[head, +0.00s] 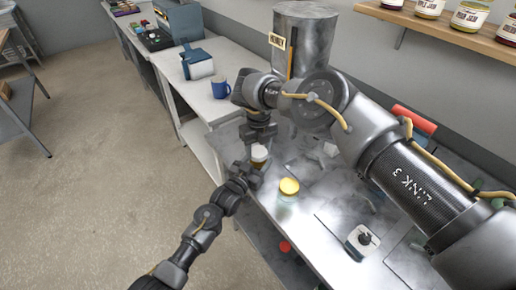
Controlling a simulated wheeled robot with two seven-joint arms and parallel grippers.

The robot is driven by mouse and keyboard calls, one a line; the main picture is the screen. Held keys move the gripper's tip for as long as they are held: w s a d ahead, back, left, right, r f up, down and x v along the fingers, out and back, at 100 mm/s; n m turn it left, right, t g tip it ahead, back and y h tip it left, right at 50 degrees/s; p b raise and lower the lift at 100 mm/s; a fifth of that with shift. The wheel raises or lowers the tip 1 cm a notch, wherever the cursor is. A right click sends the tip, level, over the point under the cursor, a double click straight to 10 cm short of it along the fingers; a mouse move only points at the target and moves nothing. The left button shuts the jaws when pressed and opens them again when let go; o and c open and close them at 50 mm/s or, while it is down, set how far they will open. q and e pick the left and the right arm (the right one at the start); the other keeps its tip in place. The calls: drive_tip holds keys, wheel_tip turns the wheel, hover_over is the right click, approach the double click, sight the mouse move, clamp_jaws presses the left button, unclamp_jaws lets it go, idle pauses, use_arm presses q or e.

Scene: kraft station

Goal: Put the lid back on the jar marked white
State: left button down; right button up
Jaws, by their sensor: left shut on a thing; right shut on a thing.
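A small jar (259,153) with a pale body is held up between my two grippers, near the table's left edge. My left gripper (248,172) comes from below and is shut on the jar. My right gripper (257,140) points down from above and is shut at the jar's top, on what seems to be its lid. The fingers hide most of this lid, so I cannot tell whether it touches the rim. A second jar (289,190) with a yellow lid stands on the grey table. No marking is readable on either jar.
A white item with a black knob (362,240) stands at the table's front right. A blue mug (220,87) is on the white bench beyond. A metal cylinder (306,40) stands behind my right arm. A wall shelf (440,28) holds several jars. A red object (285,246) is by the table's edge.

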drive_tip(key=o, duration=1.1)
drive_tip(key=shift+c, duration=0.2)
drive_tip(key=shift+r, duration=0.1)
drive_tip(key=shift+r, duration=2.2)
wheel_tip(320, 180, up, 3)
drive_tip(key=shift+f+n, duration=0.2)
drive_tip(key=shift+n, duration=0.3)
drive_tip(key=shift+c, duration=0.4)
drive_tip(key=shift+r+n, duration=0.3)
drive_tip(key=shift+r, duration=0.15)
